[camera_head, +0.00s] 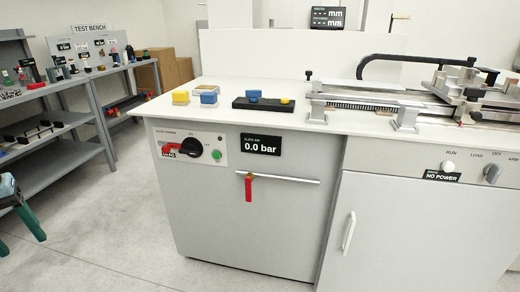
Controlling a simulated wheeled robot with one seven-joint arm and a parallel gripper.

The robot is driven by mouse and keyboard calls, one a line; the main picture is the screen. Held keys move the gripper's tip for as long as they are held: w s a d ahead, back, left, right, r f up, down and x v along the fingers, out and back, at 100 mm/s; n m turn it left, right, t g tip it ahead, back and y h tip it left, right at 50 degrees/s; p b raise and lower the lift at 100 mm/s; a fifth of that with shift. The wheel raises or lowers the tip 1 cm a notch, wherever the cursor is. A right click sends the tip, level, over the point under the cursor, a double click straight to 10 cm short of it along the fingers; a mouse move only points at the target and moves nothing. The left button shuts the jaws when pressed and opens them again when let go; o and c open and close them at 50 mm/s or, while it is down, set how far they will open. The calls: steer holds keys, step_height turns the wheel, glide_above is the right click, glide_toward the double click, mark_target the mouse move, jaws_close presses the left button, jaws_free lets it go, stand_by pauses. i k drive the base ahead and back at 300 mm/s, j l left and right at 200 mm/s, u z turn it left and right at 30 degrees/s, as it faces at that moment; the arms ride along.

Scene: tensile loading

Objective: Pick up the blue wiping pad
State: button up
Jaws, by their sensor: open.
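A small blue block (208,99), which looks like the blue wiping pad, lies on the white bench top near its front left edge. It sits just right of a yellow block (180,99) and left of a dark holder. A dark and teal part at the lower left edge looks like my gripper (20,232). It is partly cut off by the frame. Its two teal fingers look spread, with nothing between them. It is well left of the bench and far from the blue block.
The dark holder (240,104) carries a blue piece (253,95) and a yellow piece (287,102). A metal rig (420,100) fills the right of the bench. Grey shelves (70,120) stand left. Floor between is clear.

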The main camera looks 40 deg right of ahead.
mark_target(209, 100)
steer(key=z, duration=2)
steer(key=i+j+u, duration=0.1)
steer(key=u, duration=0.35)
steer(key=i+j+u, duration=0.15)
steer(key=u, duration=0.3)
steer(key=i+j+u, duration=0.15)
steer(key=u, duration=0.3)
steer(key=i+j+u, duration=0.1)
steer(key=i+u, duration=0.15)
steer(key=i, duration=0.15)
steer(key=i+u, duration=0.3)
steer(key=i, duration=0.1)
